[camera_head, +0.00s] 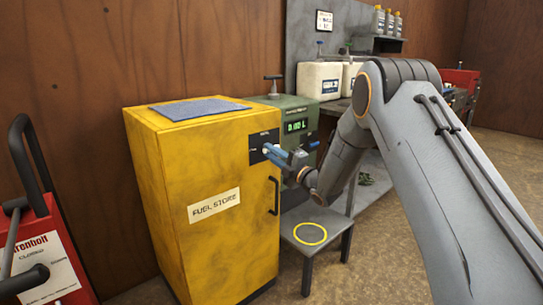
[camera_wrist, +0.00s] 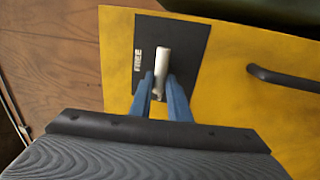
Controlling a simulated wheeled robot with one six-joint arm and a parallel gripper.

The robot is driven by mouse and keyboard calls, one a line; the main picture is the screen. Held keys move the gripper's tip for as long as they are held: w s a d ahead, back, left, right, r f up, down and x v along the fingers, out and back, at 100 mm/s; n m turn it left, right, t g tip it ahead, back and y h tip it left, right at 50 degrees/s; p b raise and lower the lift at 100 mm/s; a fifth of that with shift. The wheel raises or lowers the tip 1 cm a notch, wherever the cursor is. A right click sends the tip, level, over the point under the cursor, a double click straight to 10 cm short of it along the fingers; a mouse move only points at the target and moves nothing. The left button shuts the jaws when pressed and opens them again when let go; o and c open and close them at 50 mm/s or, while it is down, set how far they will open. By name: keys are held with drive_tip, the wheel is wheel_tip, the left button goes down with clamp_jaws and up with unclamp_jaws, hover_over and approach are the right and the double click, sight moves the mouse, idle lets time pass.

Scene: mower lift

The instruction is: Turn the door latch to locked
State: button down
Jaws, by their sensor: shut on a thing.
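The yellow fuel store cabinet (camera_head: 205,257) stands at the left middle, its door facing my arm. A dark plate (camera_head: 257,143) sits on the upper part of the door, and my gripper (camera_head: 268,151) is at it. In the wrist view the pale latch lever (camera_wrist: 162,62) stands out on the dark plate (camera_wrist: 190,42). The blue fingers of my gripper (camera_wrist: 160,88) are closed around the lever's near end. The door looks shut.
A black door handle (camera_head: 274,195) is below the latch. A green dispenser (camera_head: 302,118) stands just behind the cabinet, and a small table with a yellow ring (camera_head: 310,234) is beside it. A red machine (camera_head: 50,260) is at the far left.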

drive_tip(key=shift+d, duration=0.1)
idle(0.4)
drive_tip(key=c, duration=1.7)
unclamp_jaws()
drive_tip(key=shift+w, duration=0.1)
drive_tip(key=shift+v, duration=3.95)
